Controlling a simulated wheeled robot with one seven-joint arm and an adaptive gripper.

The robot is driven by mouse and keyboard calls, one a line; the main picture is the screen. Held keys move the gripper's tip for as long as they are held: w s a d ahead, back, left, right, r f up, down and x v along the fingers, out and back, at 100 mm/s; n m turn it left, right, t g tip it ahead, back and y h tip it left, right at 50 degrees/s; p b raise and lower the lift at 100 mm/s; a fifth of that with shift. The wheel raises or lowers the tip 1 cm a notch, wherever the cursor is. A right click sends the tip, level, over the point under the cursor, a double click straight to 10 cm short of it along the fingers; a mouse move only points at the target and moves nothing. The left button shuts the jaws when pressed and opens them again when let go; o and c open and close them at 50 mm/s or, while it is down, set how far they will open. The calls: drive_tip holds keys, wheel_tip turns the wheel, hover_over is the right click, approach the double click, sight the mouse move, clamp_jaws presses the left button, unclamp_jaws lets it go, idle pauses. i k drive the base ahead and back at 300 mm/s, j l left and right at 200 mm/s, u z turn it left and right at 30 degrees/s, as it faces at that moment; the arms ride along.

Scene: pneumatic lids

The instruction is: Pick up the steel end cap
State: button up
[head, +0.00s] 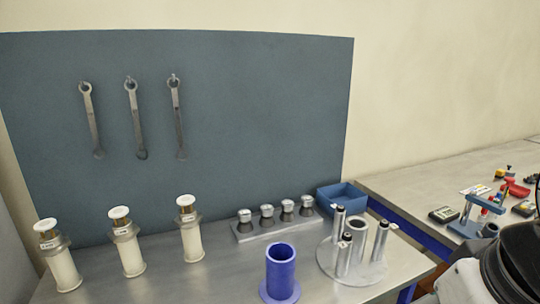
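Several steel end caps stand in a row on a flat grey holder (275,229) at the back of the metal bench. The leftmost steel end cap (245,215) is at the holder's left end. The rightmost steel end cap (306,205) is close to a blue bin. The caps look alike, each with a bright top over a darker, wider base. Nothing is touching them from above. Part of my arm shows at the lower right edge, well to the right of the caps. My gripper cannot be made out in this view.
A blue flanged cylinder (281,267) stands in front of the holder. A round steel fixture (372,272) with upright posts is to its right. Three white cylinders with steel collars stand at left. The blue bin (341,197) is behind. Wrenches hang on the blue panel (240,110).

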sight(490, 230)
drive_tip(key=z, duration=1)
drive_tip(key=i+u, duration=0.5)
